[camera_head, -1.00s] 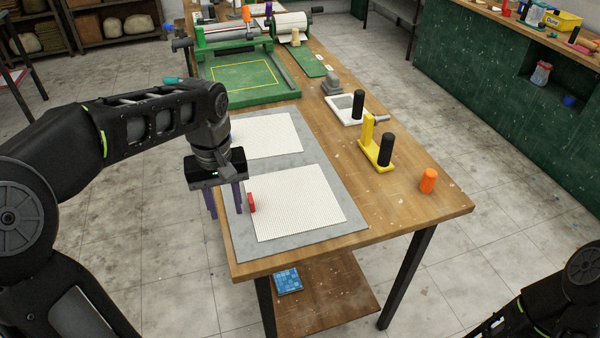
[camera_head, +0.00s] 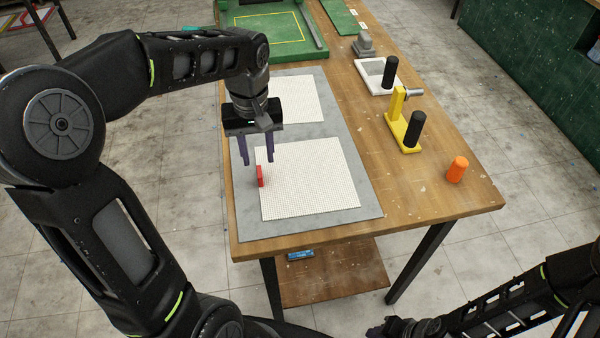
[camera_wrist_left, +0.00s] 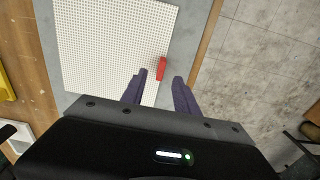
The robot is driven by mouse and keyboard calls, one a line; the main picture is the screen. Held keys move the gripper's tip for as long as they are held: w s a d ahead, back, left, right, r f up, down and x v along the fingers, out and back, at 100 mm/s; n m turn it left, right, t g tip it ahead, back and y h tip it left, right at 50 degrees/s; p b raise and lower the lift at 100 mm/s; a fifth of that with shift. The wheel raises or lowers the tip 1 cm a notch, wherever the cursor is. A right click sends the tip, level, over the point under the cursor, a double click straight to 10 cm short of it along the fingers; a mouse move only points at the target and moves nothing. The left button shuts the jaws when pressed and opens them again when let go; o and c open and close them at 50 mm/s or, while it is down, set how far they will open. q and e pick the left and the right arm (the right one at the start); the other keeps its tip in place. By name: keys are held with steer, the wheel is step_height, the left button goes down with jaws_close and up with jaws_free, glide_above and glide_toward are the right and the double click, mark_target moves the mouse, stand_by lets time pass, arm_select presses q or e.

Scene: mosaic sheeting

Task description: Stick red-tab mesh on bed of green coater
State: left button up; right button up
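The red-tab mesh (camera_head: 315,180) is a white gridded sheet lying flat on a grey mat, with its red tab (camera_head: 260,176) on its left edge. In the left wrist view the mesh (camera_wrist_left: 110,45) shows with the red tab (camera_wrist_left: 161,69) on its right edge. My left gripper (camera_head: 257,162) is open and empty, above and just beyond the tab; its fingers (camera_wrist_left: 162,82) are apart. The green coater (camera_head: 262,52) stands at the far end of the table; its flat bed has a yellow outline. My right arm shows at lower right; its gripper (camera_head: 385,328) is small and dark, finger state unclear.
A second white sheet (camera_head: 290,100) lies behind on the grey mat (camera_head: 350,208). The front right tabletop is clear.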

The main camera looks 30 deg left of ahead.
mark_target(259, 171)
arm_select(q)
steer(key=shift+f, duration=0.15)
step_height(259, 171, down, 5)
steer(key=shift+a+f+p, duration=0.1)
steer(key=shift+a+p, duration=0.05)
steer(key=shift+p, duration=0.55)
steer(key=shift+c, duration=0.5)
jaws_close()
stand_by(1.0)
